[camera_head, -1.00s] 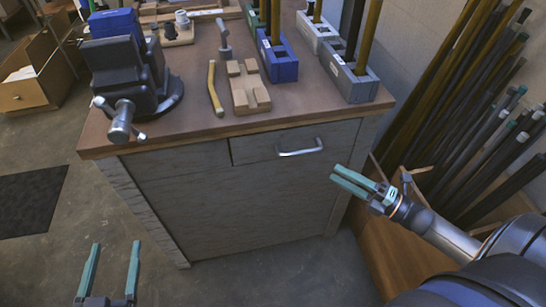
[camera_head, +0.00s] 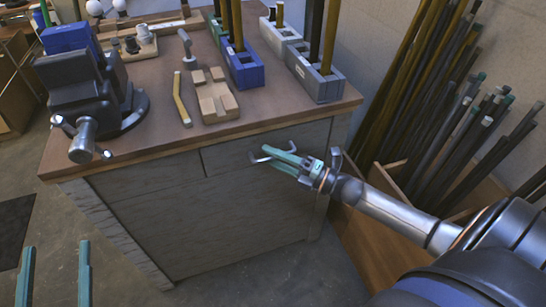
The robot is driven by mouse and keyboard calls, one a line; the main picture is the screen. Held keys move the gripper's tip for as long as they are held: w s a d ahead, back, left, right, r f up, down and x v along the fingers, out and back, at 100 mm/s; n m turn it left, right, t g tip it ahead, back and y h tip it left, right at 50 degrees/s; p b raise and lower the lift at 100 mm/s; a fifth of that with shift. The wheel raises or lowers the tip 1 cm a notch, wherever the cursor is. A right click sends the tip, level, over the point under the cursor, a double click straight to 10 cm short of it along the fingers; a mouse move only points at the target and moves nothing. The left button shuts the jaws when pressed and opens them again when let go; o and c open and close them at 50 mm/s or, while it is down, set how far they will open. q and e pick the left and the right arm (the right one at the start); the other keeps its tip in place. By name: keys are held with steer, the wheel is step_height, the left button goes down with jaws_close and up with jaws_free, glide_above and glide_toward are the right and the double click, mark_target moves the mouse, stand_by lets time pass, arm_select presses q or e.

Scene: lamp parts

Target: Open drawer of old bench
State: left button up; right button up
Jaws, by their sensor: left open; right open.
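The old bench (camera_head: 205,235) has a brown top and a worn grey wooden front. Its drawer (camera_head: 225,158) is closed flush at the upper right of the front. The silver drawer handle (camera_head: 258,156) shows only in part, behind the fingers of my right gripper. My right gripper (camera_head: 270,158) is open, with its teal fingers at the handle; I cannot tell whether they touch it or lie around it. My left gripper (camera_head: 54,275) is open and empty at the lower left, above the floor and away from the bench.
A dark vise (camera_head: 85,100) stands on the bench's left corner. Blue (camera_head: 242,68) and grey (camera_head: 317,78) holders with rods and a wooden block (camera_head: 214,95) also stand on top. A wooden bin with several pipes (camera_head: 450,130) is close on the right.

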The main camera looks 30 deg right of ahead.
jaws_close()
stand_by(0.3)
stand_by(1.1)
